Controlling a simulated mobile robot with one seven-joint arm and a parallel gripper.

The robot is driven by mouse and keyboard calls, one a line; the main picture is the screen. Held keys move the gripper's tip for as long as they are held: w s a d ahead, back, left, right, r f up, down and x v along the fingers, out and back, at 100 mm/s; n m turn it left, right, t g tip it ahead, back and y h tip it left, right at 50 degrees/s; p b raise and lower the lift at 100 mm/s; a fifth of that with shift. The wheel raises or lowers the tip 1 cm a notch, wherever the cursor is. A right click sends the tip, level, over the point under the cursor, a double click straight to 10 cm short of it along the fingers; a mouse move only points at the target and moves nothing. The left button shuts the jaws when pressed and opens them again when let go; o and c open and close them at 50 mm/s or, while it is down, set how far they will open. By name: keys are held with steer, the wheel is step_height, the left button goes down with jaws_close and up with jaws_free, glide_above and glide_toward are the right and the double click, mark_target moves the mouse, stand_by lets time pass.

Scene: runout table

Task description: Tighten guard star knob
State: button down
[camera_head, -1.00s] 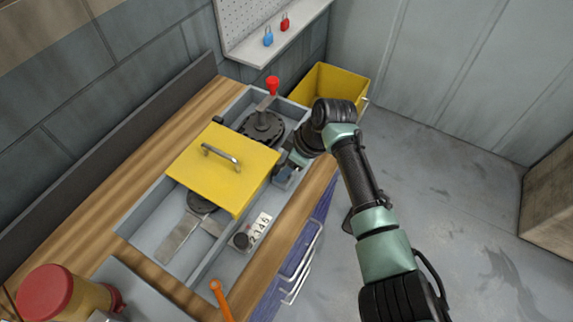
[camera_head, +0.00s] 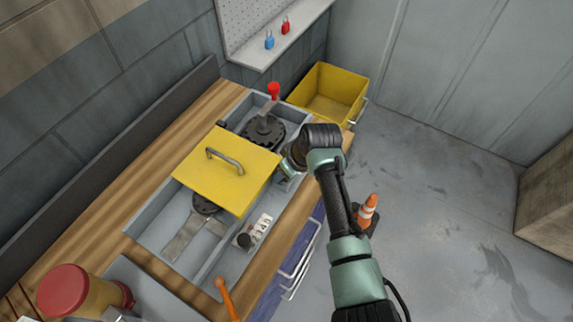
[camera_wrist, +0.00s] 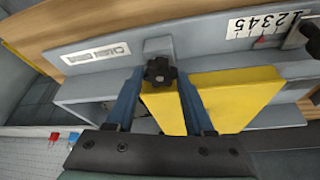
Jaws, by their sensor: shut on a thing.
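The black star knob (camera_wrist: 160,71) sits on a small grey bracket in the wrist view, beside the yellow guard (camera_wrist: 242,98). My gripper (camera_wrist: 160,75) has its two blue fingers on either side of the knob and is shut on it. In the head view the yellow guard (camera_head: 225,172) lies flat over the grey runout table (camera_head: 150,235), with a grey handle on top. There my gripper (camera_head: 288,168) is at the guard's right edge, mostly hidden by my arm, and the knob cannot be seen.
A red-tipped lever (camera_head: 273,91) stands behind the guard. A dark knob (camera_head: 243,240) by a number strip and an orange handle (camera_head: 226,298) are at the front. A yellow bin (camera_head: 330,95) is at the back. A traffic cone (camera_head: 368,208) stands on the open floor.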

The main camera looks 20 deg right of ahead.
steer(key=shift+m+h+p, duration=0.3)
steer(key=shift+m+p, duration=0.1)
steer(key=shift+m, duration=0.4)
steer(key=shift+c, duration=1.4)
jaws_free()
